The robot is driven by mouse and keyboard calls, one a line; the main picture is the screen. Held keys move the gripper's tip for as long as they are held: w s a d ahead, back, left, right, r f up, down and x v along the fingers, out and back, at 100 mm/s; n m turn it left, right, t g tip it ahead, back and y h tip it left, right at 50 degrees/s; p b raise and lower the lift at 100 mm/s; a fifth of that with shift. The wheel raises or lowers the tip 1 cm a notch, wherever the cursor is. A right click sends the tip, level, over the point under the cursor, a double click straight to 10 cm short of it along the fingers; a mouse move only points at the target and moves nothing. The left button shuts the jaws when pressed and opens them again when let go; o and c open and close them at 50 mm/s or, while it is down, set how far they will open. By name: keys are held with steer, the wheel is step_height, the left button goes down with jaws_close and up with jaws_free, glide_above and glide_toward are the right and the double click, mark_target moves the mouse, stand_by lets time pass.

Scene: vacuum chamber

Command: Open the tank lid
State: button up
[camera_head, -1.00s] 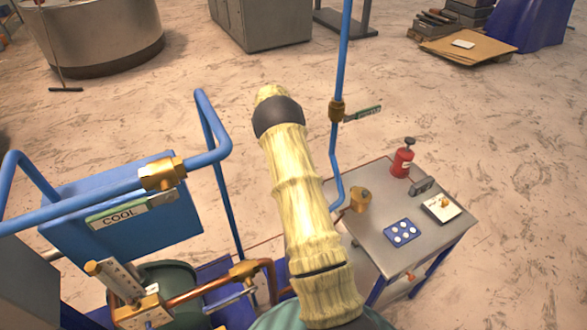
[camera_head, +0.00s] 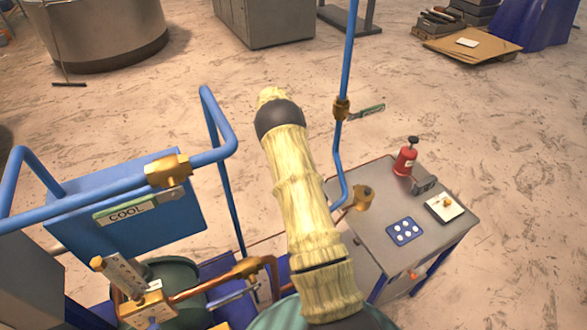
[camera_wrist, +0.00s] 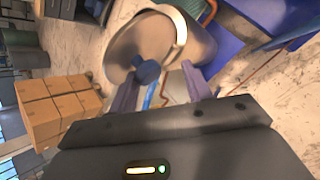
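In the wrist view a grey metal tank (camera_wrist: 195,42) has a round end that looks like its lid (camera_wrist: 122,47), with a pale curved band along the edge. A dark blue knob (camera_wrist: 147,71) shows in front of the lid, just beyond my fingertips. My gripper (camera_wrist: 158,78) is open, its two purplish fingers apart with the knob near the gap between them. I cannot tell whether either finger touches it. The head view shows my arm in the middle, but not the gripper or clearly this lid.
In the head view a blue pipe frame with a COOL label (camera_head: 126,213) stands at left, above copper pipes (camera_head: 215,280). Cardboard boxes (camera_wrist: 55,108) stand left in the wrist view. Open floor lies beyond.

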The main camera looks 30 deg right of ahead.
steer(key=shift+s+f, duration=0.15)
steer(key=shift+s, duration=0.1)
steer(key=shift+d, duration=0.1)
steer(key=v, duration=0.8)
stand_by(0.5)
steer(key=shift+w+f, duration=0.1)
stand_by(0.3)
